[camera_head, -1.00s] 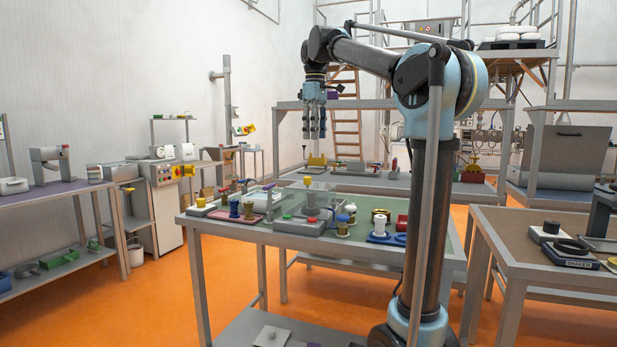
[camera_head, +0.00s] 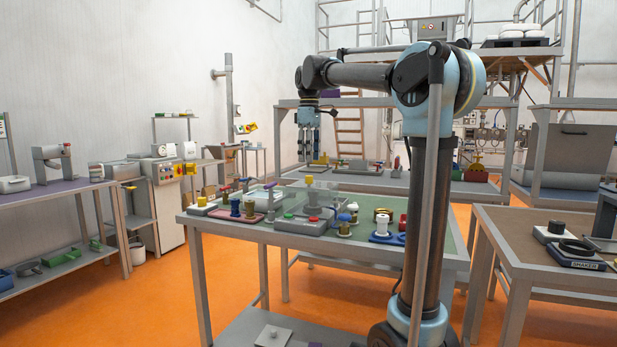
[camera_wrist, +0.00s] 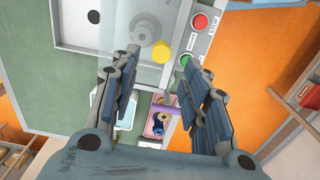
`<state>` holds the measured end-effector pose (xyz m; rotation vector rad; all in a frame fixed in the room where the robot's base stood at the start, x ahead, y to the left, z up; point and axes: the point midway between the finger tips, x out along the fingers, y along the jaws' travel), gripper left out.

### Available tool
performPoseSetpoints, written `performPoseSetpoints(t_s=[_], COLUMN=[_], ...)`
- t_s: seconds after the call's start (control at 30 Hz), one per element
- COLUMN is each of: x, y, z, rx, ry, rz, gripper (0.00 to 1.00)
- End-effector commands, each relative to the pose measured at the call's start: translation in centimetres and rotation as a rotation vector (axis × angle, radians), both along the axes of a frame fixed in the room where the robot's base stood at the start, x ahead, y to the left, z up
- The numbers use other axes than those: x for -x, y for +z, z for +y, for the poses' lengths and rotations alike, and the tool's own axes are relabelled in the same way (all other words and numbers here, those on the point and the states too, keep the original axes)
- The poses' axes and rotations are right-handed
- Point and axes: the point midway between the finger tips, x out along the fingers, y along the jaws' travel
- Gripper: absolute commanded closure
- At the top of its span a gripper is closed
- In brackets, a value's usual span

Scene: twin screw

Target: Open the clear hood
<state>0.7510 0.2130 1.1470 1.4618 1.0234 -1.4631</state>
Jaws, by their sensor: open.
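The clear hood (camera_head: 325,194) is a see-through box over a grey machine on the green-topped table. It shows from above in the wrist view (camera_wrist: 118,30). A yellow knob (camera_wrist: 162,50) appears at the hood, and a yellow knob also stands above it in the head view (camera_head: 309,180). My gripper (camera_head: 309,153) is open and empty, pointing down above the hood with a gap between. In the wrist view its fingers (camera_wrist: 163,66) stand either side of the knob's place in the picture. How the hood is hinged is hard to see.
A grey panel with a red button (camera_wrist: 200,22) and a green button (camera_wrist: 186,60) runs along the hood's side. A pink tray (camera_wrist: 158,122) lies nearby. Several small fixtures crowd the table (camera_head: 262,236). Orange floor is clear around it.

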Motion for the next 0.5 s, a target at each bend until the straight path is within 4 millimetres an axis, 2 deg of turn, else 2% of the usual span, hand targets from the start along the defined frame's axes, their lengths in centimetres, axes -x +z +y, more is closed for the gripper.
performPoseSetpoints(t_s=[0.1,0.3,0.5], x=[0.0,0.0,0.0], y=[-2.1,-5.1,-6.8], z=[0.0,0.0,0.0], rx=[0.0,0.0,0.0], ry=[0.0,0.0,0.0], rz=[0.0,0.0,0.0], gripper=[0.58,0.58,0.58])
